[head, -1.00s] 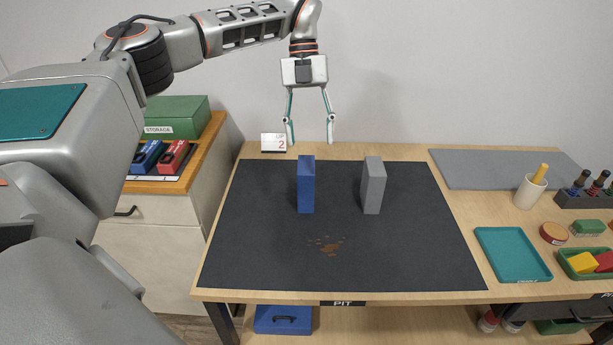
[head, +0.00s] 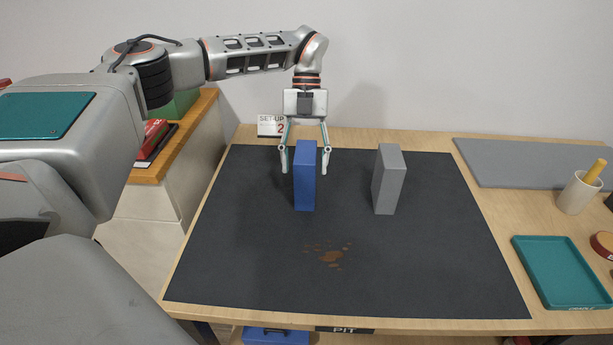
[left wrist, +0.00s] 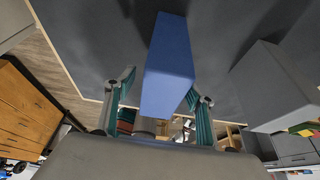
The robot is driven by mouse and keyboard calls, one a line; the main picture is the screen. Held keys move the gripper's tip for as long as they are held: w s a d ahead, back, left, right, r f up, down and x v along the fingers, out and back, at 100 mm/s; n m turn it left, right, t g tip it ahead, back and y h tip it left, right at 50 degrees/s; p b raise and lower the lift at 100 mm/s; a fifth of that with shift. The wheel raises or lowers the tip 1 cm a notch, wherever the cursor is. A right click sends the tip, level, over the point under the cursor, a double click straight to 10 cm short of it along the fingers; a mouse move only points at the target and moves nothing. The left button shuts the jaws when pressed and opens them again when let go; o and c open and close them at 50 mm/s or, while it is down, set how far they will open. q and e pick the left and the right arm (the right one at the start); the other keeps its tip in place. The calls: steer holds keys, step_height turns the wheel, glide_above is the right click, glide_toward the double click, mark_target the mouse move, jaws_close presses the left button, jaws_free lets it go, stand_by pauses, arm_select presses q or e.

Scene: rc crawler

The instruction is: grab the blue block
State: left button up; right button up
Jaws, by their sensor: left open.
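The blue block (head: 305,178) stands upright on the dark mat in the head view. It also shows in the left wrist view (left wrist: 168,65), large and between the fingers. My left gripper (head: 305,170) points down at the block from behind, with one finger on each side of its upper part. The fingers are open; in the head view gaps show between them and the block's sides. In the left wrist view my left gripper (left wrist: 160,95) has its fingers spread around the block. My right gripper is not in view.
A grey block (head: 388,180) stands upright to the right of the blue one, also seen in the left wrist view (left wrist: 275,88). The dark mat (head: 430,270) is otherwise clear except brown spots (head: 330,255). A teal tray (head: 560,270) and a cup (head: 580,192) are at right.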

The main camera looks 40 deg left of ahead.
mark_target(305, 176)
arm_select(q)
steer(key=x, duration=0.3)
steer(key=shift+d+f, duration=0.15)
steer(key=shift+f, duration=0.15)
steer(key=shift+s, duration=0.1)
jaws_close()
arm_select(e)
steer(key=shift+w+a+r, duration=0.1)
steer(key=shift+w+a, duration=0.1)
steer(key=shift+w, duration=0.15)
arm_select(q)
steer(key=shift+r, duration=0.1)
